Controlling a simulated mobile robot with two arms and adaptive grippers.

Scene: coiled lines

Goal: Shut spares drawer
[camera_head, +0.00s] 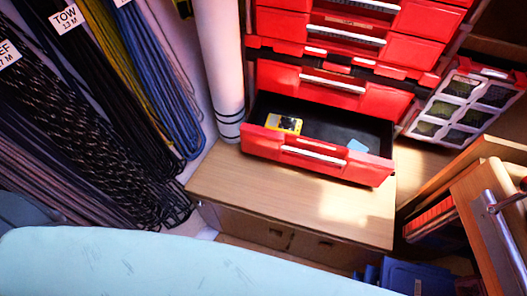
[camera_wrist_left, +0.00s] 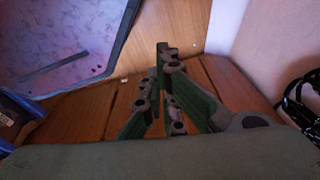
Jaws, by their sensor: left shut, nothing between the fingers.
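The open drawer (camera_head: 316,157) is the lowest in the red drawer unit (camera_head: 350,88) in the head view. It is pulled out toward me, with a pale handle on its red front. A yellow-and-black item (camera_head: 285,124) and a small light-blue item (camera_head: 357,146) lie in its dark inside. I cannot read a label on it. My left gripper (camera_wrist_left: 163,50) shows only in the left wrist view; it is shut and empty above a wooden floor, with no drawer near it in that view. My right gripper is in neither view.
The drawer unit stands on a wooden cabinet (camera_head: 290,200), clear in front. Coiled ropes (camera_head: 100,100) hang at left beside a white post (camera_head: 219,60). A large pale-blue surface (camera_head: 150,262) fills the lower front. A compartment case (camera_head: 465,105) leans at right.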

